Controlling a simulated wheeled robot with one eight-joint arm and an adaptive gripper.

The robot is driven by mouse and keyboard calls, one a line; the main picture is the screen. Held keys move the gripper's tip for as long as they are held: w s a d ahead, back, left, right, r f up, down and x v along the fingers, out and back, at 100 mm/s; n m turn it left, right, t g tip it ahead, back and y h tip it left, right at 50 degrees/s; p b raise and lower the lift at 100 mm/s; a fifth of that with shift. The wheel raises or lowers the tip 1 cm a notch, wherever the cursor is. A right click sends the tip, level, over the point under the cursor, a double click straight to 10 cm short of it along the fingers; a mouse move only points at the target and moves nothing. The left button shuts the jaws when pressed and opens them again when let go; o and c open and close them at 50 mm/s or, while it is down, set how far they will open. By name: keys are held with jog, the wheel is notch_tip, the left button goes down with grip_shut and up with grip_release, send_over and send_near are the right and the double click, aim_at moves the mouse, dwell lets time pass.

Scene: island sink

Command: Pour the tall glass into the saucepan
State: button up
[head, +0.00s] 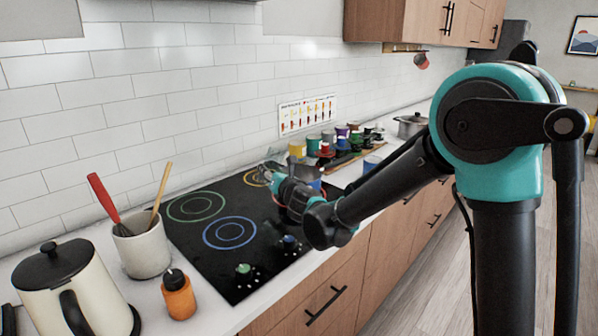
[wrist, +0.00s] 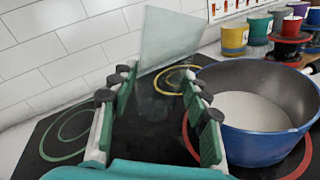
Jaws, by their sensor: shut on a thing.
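My gripper (wrist: 157,84) is shut on a clear, tall glass (wrist: 172,40). The glass sticks out beyond the fingertips in the wrist view and looks slightly tilted. Its lower part between the fingers is hard to make out, and I cannot tell what it holds. The blue saucepan (wrist: 262,145) stands just right of my gripper on the red-ringed burner, with whitish contents (wrist: 250,112) inside. The glass is beside the pan, not over its opening. In the head view my gripper (head: 268,172) is above the cooktop's far part and the saucepan is mostly hidden behind my arm.
The black cooktop (head: 205,245) has free room at its near left. A utensil crock (head: 143,250), an orange bottle (head: 178,295) and a kettle (head: 62,285) stand nearer. Several coloured cups (head: 313,146) and a grey pot (head: 410,126) stand beyond the saucepan. A tiled wall (head: 150,100) runs behind.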

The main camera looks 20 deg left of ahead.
jog(key=shift+s+a+r+n, duration=0.15)
jog(key=shift+s+r+n, duration=0.15)
jog(key=shift+n, duration=0.2)
jog(key=shift+s+a+f+n+b, duration=0.2)
jog(key=shift+f+n, duration=0.25)
jog(key=shift+n, duration=0.15)
jog(key=shift+s+a+f+n+b, duration=0.1)
jog(key=shift+f+n+b, duration=0.1)
jog(key=shift+f+n, duration=0.35)
jog(key=shift+s+a+n+t, duration=0.1)
jog(key=shift+s+n+t, duration=0.15)
jog(key=shift+n, duration=0.6)
